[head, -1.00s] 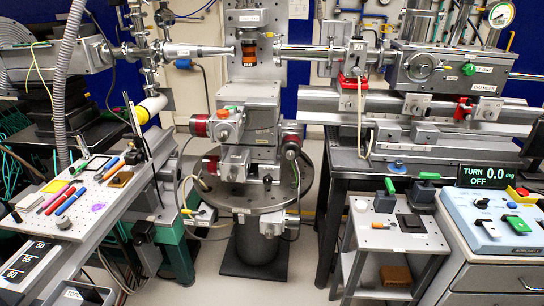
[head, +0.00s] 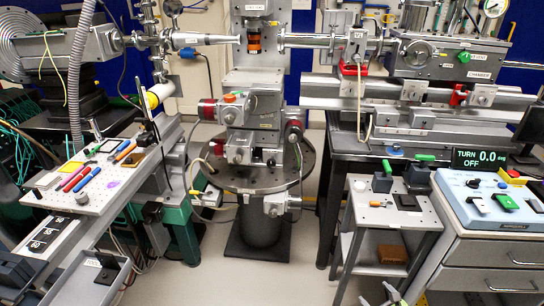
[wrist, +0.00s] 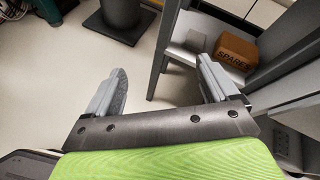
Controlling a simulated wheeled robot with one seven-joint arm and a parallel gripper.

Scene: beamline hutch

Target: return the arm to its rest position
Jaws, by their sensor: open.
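My gripper (wrist: 162,84) shows in the wrist view with its two grey fingers spread wide apart. Nothing is between them; pale floor shows behind. The dark palm bar and a green part of my wrist fill the lower middle. In the head view only small grey tips, likely my gripper's, show at the bottom edge, in front of the small cart; the rest of my arm is out of view.
A small cart (head: 362,215) stands right of centre, a brown SPARES box (wrist: 236,50) on its lower shelf. A drawer cabinet with a blue control box (head: 490,205) is at right. A cluttered bench (head: 125,195) is at left.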

